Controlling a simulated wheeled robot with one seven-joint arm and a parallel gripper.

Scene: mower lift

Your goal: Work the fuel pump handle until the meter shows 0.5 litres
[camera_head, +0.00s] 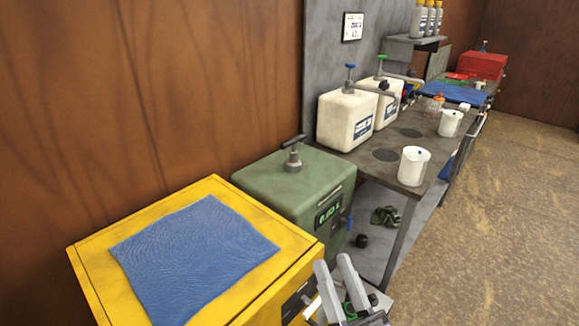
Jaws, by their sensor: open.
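The fuel pump is a green box (290,190) at the middle left, against the wooden wall. Its dark pump handle (293,143) is a T-shaped bar on a short post on top of the box. The meter (328,211) is a dark display with green digits on the front of the box; it seems to read 0.00 L, but the digits are small. My gripper (333,266) is at the bottom of the view, in front of the yellow cabinet's corner. Its two fingers are apart and empty. It is below and to the right of the handle, not touching it.
A yellow cabinet (90,262) with a blue cloth (195,255) on top stands left of the pump. A grey workbench (412,172) to the right carries white canisters (345,120) and white jugs (413,166). A dark green rag (385,216) lies below. The floor (510,220) at right is clear.

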